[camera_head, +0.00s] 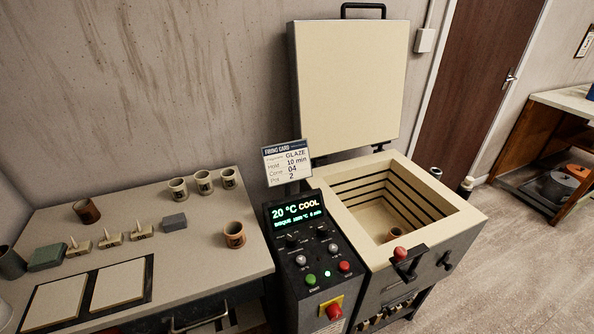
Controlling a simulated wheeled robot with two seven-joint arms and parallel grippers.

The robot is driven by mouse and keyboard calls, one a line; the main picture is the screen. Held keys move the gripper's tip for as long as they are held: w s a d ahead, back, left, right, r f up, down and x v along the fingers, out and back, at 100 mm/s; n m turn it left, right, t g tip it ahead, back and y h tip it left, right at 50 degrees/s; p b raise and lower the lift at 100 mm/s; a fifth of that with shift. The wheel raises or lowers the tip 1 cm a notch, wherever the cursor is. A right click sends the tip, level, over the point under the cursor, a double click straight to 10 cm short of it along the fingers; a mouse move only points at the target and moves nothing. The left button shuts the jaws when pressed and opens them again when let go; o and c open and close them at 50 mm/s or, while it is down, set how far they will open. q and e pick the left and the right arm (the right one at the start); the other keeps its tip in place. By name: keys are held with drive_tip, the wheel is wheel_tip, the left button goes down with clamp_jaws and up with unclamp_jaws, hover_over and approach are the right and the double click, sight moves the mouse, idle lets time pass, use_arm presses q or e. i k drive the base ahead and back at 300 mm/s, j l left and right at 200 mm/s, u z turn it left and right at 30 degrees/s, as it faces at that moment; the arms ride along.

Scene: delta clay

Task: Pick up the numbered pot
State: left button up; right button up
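A brown pot (235,235) with a dark mark stands upright near the right edge of the worktable. Three paler pots with dark marks stand at the back: the left one (178,190), the middle one (204,182) and the right one (228,179). The marks are too small to read. A dark brown pot (86,211) stands at the left and looks tilted. Another brown pot (393,234) sits inside the open kiln. Neither gripper is in view.
The kiln (470,217) has its lid (350,85) raised. Its control panel (309,246) shows 20 °C COOL. Several small cone pieces (110,239), a grey block (174,222), a green block (47,256) and two pale tiles (119,284) lie on the worktable (190,262).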

sight(395, 232)
drive_tip(key=i+l+z, duration=0.15)
drive_tip(key=l+z, duration=0.25)
drive_tip(key=i+l+z, duration=0.15)
drive_tip(key=l+z, duration=0.25)
drive_tip(key=i+l+z, duration=0.2)
drive_tip(key=z, duration=0.2)
